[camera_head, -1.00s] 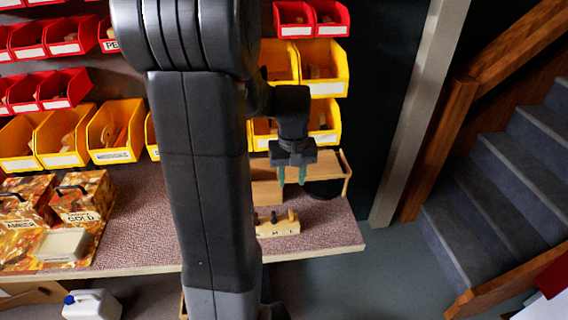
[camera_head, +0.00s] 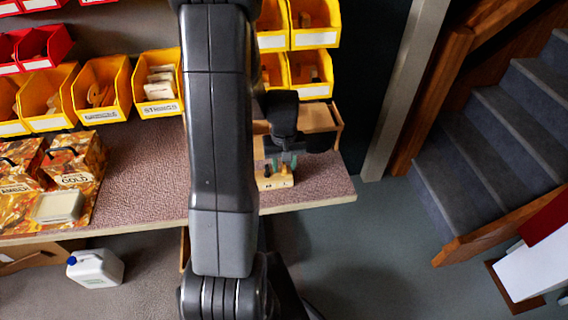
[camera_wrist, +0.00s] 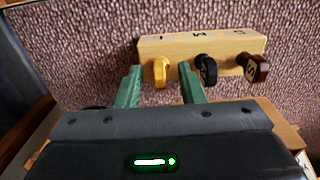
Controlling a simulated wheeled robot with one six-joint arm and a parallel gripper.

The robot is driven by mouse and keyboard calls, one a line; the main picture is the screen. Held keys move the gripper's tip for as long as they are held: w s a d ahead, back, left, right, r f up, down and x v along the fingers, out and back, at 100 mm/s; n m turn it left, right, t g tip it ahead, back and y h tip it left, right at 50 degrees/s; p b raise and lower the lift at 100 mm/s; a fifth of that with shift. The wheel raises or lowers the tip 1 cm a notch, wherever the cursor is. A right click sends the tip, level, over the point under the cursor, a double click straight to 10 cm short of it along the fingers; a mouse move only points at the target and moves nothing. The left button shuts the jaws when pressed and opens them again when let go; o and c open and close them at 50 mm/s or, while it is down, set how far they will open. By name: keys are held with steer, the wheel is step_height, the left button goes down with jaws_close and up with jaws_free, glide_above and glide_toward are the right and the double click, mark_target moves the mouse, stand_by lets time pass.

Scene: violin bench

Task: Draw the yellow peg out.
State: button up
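The yellow peg (camera_wrist: 160,72) stands in a pale wooden block (camera_wrist: 222,45) marked with letters, at the block's left end in the wrist view. A black peg (camera_wrist: 207,70) and a dark red-brown peg (camera_wrist: 254,67) stand beside it in the same block. My gripper (camera_wrist: 160,84) is open, its two green fingers on either side of the yellow peg with visible gaps. In the head view my gripper (camera_head: 281,161) is over the block (camera_head: 277,182), and my arm and gripper hide most of the pegs there.
The block is near the right end of the speckled bench (camera_head: 320,188). A wooden box (camera_head: 320,118) stands behind it. Yellow bins (camera_head: 311,72) line the wall above. Decorated cartons (camera_head: 75,165) are at the left. A white jug (camera_head: 95,268) is on the floor.

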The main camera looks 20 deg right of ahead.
jaws_close()
stand_by(0.6)
